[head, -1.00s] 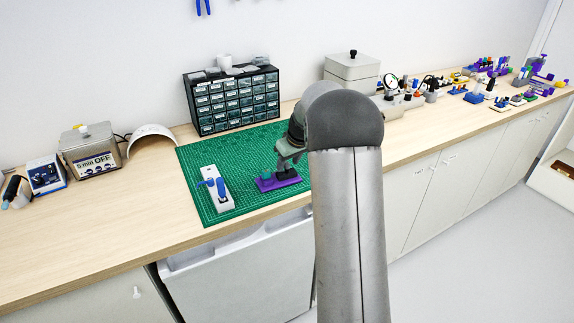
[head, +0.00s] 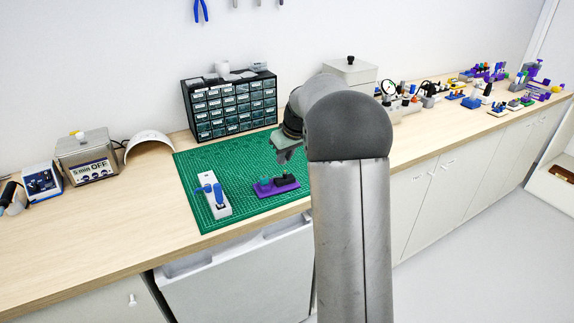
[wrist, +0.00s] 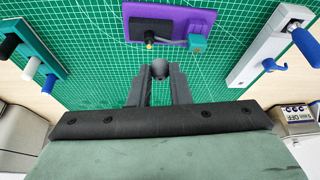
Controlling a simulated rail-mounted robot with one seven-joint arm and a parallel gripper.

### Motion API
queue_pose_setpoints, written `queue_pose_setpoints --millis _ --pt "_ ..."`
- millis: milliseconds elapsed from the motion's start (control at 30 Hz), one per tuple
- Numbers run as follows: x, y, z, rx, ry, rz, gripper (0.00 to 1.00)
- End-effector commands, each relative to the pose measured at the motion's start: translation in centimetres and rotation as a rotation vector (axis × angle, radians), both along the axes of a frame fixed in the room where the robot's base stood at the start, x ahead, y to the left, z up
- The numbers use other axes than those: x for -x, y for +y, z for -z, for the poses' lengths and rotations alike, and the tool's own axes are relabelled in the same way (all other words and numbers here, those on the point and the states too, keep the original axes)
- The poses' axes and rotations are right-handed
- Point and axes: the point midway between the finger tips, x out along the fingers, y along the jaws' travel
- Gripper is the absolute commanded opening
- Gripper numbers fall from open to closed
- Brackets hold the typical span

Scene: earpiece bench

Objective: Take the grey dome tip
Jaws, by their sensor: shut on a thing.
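My gripper (wrist: 158,86) shows in the wrist view with its two dark fingers close together. They are shut on a small grey dome tip (wrist: 159,68), whose rounded end shows between the fingertips. The purple stand (wrist: 178,14) lies just beyond the fingertips, apart from them, with a black block and a teal piece on it. In the head view the purple stand (head: 266,193) lies on the green mat, and my gripper (head: 289,152) is above and behind it. The tip cannot be made out in the head view.
The green cutting mat (head: 240,172) has free room around the stand. A white holder with blue parts (head: 211,196) stands to its left. A drawer cabinet (head: 230,106) stands behind. In the wrist view a dark green holder with pegs (wrist: 38,48) is at the left.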

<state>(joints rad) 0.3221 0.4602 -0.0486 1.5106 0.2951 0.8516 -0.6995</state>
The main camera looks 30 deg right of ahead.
Motion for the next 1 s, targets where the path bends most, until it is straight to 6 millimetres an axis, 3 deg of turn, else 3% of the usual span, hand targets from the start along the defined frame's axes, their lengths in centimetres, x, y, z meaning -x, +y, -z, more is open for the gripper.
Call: queue_pose_setpoints --millis 167,300,500,1000 --pt "2.6 2.7 -4.3 0.002 -0.007 -0.003 0.00" --pt "5.2 5.3 -5.5 0.001 -0.004 -0.004 0.00" --pt "7.6 7.6 -7.1 0.000 -0.002 -0.002 0.00" --pt "8.6 8.7 -9.3 0.000 0.000 0.000 0.00"
